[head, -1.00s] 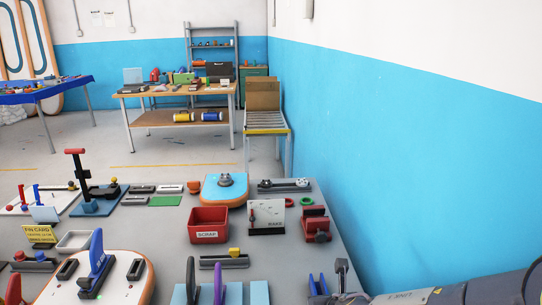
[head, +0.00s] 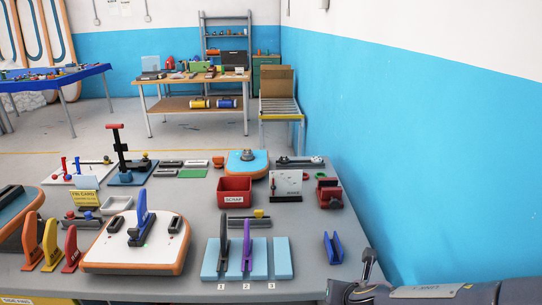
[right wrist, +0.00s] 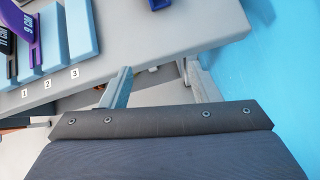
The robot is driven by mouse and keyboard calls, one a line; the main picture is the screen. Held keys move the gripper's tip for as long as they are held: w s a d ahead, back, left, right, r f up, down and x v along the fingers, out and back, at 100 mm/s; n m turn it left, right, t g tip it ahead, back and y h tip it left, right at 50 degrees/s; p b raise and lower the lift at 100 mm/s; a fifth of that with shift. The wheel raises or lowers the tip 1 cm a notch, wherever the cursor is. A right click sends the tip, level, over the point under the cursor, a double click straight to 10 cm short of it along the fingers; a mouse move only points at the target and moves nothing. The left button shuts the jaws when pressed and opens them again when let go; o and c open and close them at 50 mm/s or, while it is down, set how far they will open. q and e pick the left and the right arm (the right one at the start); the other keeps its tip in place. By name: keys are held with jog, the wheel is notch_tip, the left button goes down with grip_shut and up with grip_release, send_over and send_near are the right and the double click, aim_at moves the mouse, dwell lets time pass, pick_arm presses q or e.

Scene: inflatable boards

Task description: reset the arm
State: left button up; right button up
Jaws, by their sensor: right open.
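My right arm comes in from the lower right corner of the head view. Its gripper (head: 368,264) is beside the right edge of the grey table, near the front corner. In the right wrist view the two fingers of my right gripper (right wrist: 157,86) stand well apart with nothing between them. They are off the table's front edge, over the floor. My left arm and left gripper are in neither view.
The grey table (head: 310,220) holds a blue three-slot rack (head: 271,262) with black and purple fins, a white board (head: 110,250) with a blue fin, a red scrap bin (head: 234,190) and a small blue part (head: 333,247). A blue wall (head: 430,170) runs along the right.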

jog(key=s+d+r+m+g+h, duration=0.3)
jog(key=s+d+m, duration=0.8)
jog(key=m, duration=0.9)
jog(key=s+a+r+m+y, duration=0.4)
jog(key=s+a+m+y, duration=0.3)
jog(key=s+m, duration=0.4)
jog(key=m, duration=0.4)
jog(key=shift+s+a, duration=0.15)
jog(key=shift+a, duration=0.25)
jog(key=shift+c, duration=0.4)
